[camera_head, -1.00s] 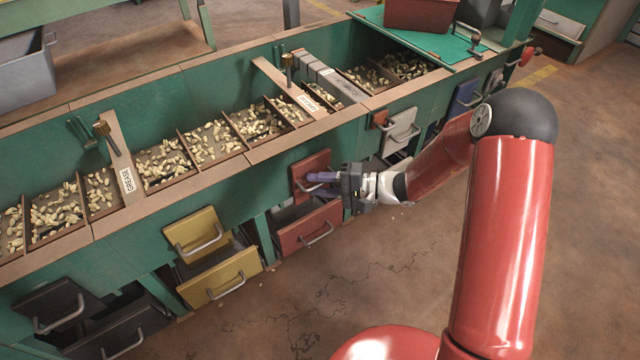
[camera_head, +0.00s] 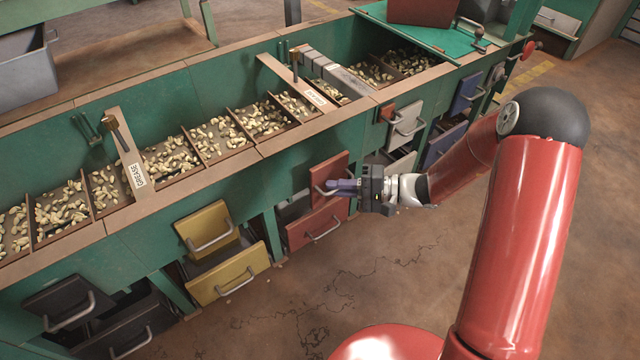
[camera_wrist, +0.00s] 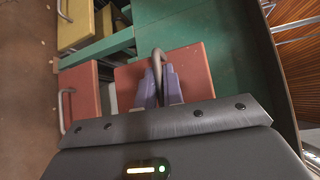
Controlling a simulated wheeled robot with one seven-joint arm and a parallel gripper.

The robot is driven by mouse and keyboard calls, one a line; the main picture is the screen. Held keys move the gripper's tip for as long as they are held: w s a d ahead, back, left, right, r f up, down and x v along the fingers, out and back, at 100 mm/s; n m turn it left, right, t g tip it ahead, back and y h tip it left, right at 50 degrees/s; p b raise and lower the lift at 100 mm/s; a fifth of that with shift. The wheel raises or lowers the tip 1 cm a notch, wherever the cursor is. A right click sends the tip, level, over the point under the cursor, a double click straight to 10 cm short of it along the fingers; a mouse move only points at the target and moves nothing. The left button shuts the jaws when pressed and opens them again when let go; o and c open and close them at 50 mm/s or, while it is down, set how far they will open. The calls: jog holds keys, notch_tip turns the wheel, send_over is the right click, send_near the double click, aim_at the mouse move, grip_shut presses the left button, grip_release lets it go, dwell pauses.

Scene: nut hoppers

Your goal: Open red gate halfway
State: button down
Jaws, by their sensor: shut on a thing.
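The red gate (camera_head: 331,172) is the upper red panel on the green hopper front, above a red bin (camera_head: 316,224). It stands out from the hopper front, and a dark gap shows between it and the bin. My gripper (camera_head: 342,186) is at the gate's front with its purple fingers shut on the handle. In the wrist view, the fingers (camera_wrist: 160,84) close around the grey curved handle (camera_wrist: 157,58) of the red gate (camera_wrist: 193,66). The red bin (camera_wrist: 82,92) shows beside it there. The gripper body hides part of the gate.
A yellow gate (camera_head: 207,228) and yellow bin (camera_head: 229,273) are to the left, with black ones (camera_head: 62,304) further left. White (camera_head: 405,124) and blue (camera_head: 467,93) gates are to the right. Nuts fill the divided trough above. The floor in front is clear.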

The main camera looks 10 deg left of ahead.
jog(key=shift+s+d, duration=0.75)
jog(key=shift+d, duration=0.15)
jog(key=c, duration=1.5)
grip_release()
jog(key=shift+c, duration=0.2)
jog(key=d+r, duration=0.1)
jog(key=d, duration=0.6)
jog(key=shift+w+d+p, duration=0.3)
jog(key=shift+w+d, duration=0.05)
